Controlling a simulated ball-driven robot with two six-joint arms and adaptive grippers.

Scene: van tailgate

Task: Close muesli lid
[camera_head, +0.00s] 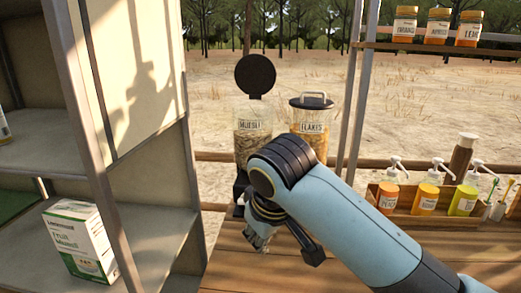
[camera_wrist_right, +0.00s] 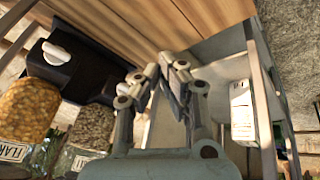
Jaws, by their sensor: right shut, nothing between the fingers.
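The muesli jar (camera_head: 253,138) is a clear, labelled container filled with flakes, standing at the back of the wooden counter. Its round black lid (camera_head: 256,76) stands upright, open, above the jar's back rim. My right gripper (camera_head: 262,240) is low in front of the jar, partly hidden behind my own blue forearm. In the right wrist view, my right gripper (camera_wrist_right: 163,76) has its fingertips close together with nothing held. A jar filled with muesli (camera_wrist_right: 92,124) shows left of the fingers there, apart from them. My left gripper is out of view.
The flakes jar (camera_head: 309,122), lid down, stands right of the muesli jar. A shelf unit with a muesli carton (camera_head: 80,240) is at left. A wooden tray (camera_head: 400,209) with several bottles and jars is at right. Open air lies above the jars.

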